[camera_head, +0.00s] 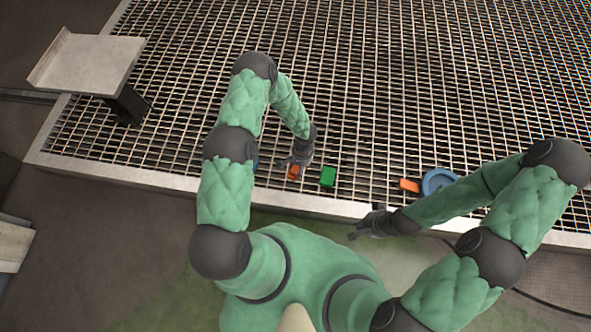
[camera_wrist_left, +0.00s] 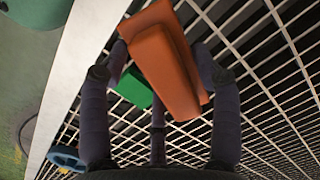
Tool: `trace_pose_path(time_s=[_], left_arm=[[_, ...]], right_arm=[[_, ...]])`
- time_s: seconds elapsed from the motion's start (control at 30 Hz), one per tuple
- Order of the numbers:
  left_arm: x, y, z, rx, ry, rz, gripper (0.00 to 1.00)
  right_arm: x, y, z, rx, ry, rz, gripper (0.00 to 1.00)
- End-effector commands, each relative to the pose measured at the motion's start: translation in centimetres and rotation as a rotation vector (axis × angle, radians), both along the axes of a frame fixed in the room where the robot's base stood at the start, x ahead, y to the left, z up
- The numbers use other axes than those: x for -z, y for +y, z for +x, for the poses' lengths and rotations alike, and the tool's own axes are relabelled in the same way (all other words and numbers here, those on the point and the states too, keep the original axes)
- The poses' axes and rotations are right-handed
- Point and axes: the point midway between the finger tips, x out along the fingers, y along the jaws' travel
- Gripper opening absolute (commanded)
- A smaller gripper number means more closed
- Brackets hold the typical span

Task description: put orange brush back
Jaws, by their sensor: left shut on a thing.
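My left gripper (camera_head: 298,164) is shut on an orange brush-like block (camera_head: 293,172) above the metal grating. In the left wrist view the orange piece (camera_wrist_left: 166,62) sits tilted between the fingers of the left gripper (camera_wrist_left: 160,75), with a raised block on a flatter part. A second orange piece (camera_head: 409,185) lies on the grating beside a blue round dish (camera_head: 438,182). I cannot tell from its shape what it is. My right gripper (camera_head: 366,224) is empty in front of the grating's near edge, its fingers apart.
A green block (camera_head: 328,176) lies on the grating (camera_head: 350,70) just right of the held piece; it also shows in the left wrist view (camera_wrist_left: 134,90). A grey plate on a post (camera_head: 90,62) stands at the far left. The grating's middle and back are clear.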

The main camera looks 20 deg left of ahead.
Motion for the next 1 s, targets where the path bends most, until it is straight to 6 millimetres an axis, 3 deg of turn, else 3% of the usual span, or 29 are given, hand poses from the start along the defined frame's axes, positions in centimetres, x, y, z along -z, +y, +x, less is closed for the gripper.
trace_pose_path(time_s=[0.03,0.2,0.47,0.77,1.0], left_arm=[[1.6,0.5,0.3,-0.001,0.003,0.000,0.37],[3.5,1.8,1.6,0.000,0.002,-0.001,0.37],[4.5,2.6,2.2,0.000,0.003,-0.001,0.37],[7.9,2.9,2.5,0.002,0.003,-0.001,0.37],[7.9,2.9,2.6,0.002,0.002,-0.001,0.37]], right_arm=[[1.0,0.0,0.0,0.000,0.000,0.000,0.00],[2.2,0.0,0.0,0.000,0.000,0.000,0.00],[2.8,0.0,0.0,0.000,0.000,0.000,0.00],[5.4,0.0,0.0,0.000,0.000,0.000,0.00],[5.3,0.0,0.0,0.000,0.000,0.000,0.00]])
